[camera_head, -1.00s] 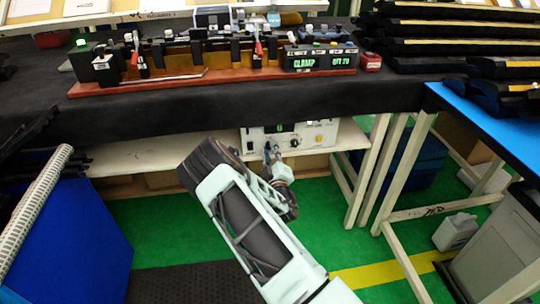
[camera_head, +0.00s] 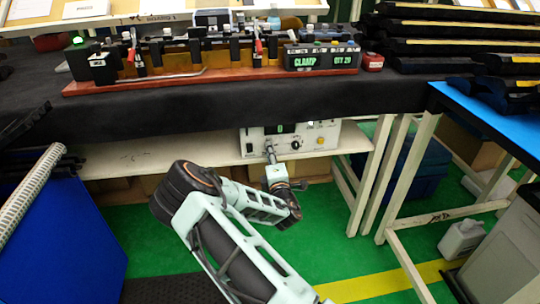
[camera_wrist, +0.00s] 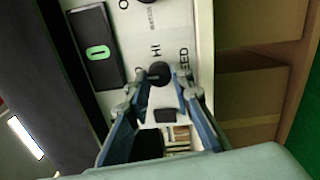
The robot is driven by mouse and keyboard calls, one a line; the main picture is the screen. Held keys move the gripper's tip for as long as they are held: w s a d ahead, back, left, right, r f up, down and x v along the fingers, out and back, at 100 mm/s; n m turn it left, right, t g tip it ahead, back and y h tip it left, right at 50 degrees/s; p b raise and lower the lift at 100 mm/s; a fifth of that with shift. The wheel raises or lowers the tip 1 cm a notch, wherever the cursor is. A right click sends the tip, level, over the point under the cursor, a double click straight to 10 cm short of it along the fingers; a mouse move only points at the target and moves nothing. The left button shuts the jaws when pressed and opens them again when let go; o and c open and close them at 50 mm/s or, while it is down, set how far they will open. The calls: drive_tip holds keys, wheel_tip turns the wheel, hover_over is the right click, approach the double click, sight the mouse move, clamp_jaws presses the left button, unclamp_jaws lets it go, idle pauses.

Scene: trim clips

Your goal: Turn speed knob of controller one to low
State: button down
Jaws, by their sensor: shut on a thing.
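Controller one (camera_head: 258,141) is a pale box on the shelf under the bench. Its lit green display also shows in the wrist view (camera_wrist: 97,51). The black speed knob (camera_wrist: 159,72) sits on its panel between the letters HI and the partly hidden word ending in EED. My gripper (camera_wrist: 158,84) has its two blue-grey fingers on either side of this knob and is shut on it. In the head view my gripper (camera_head: 270,154) reaches the lower left of the panel and hides the knob there. The knob's pointer direction is too unclear to tell.
Another black knob (camera_head: 295,145) and a yellow button (camera_head: 321,141) are on the panel's right. The bench top (camera_head: 230,110) overhangs the shelf (camera_head: 200,152). White table legs (camera_head: 372,170) stand to the right. Cardboard boxes (camera_wrist: 255,90) lie below the shelf.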

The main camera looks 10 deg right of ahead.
drive_tip(key=shift+n, duration=0.4)
drive_tip(key=c, duration=1.7)
unclamp_jaws()
drive_tip(key=s, duration=1.2)
drive_tip(key=shift+f, duration=0.15)
